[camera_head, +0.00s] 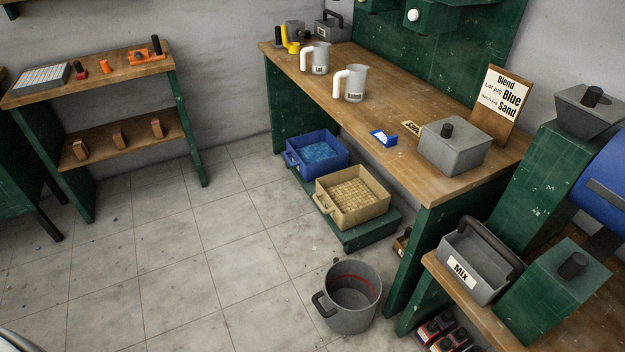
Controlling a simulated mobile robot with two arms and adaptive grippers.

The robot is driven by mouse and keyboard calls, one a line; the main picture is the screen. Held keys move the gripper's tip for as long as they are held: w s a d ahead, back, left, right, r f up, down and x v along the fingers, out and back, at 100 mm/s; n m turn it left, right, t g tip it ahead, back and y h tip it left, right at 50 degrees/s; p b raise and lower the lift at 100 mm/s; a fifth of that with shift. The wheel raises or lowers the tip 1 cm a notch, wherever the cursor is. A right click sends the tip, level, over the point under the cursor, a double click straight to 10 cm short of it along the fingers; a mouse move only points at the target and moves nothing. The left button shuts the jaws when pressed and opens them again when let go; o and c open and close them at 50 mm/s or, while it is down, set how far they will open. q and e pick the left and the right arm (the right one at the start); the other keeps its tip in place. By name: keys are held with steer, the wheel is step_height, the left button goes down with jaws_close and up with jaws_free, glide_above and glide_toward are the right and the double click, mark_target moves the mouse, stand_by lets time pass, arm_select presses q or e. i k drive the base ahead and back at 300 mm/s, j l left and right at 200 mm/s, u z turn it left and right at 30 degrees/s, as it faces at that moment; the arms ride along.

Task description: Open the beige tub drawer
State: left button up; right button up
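The beige tub drawer (343,216) sits on a low green plinth (356,238) under the right workbench. It is an open-topped box with beige tiles inside and a handle on its left front side. A blue tub drawer (295,163) with blue tiles stands just behind it to the left. Both tubs appear to stick out from under the bench, but how far they slide cannot be told. Neither of my grippers is in view.
A grey bucket (339,310) stands on the floor in front of the beige tub. The workbench (385,110) holds two labelled jugs, a grey box and a sign reading Blend Blue Sand. A side bench (440,268) stands at the right. The tiled floor left of the tubs is clear.

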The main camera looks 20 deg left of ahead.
mark_target(352, 197)
steer(key=i+j, duration=0.15)
steer(key=j, duration=0.3)
steer(key=i+j+z, duration=0.1)
steer(key=j, duration=0.3)
steer(key=i+j, duration=0.15)
steer(key=j, duration=0.3)
steer(key=i+j+z, duration=0.1)
steer(key=j, duration=0.35)
steer(key=i+j, duration=0.15)
steer(key=j, duration=0.3)
steer(key=i+j+z, duration=0.1)
steer(key=j, duration=0.35)
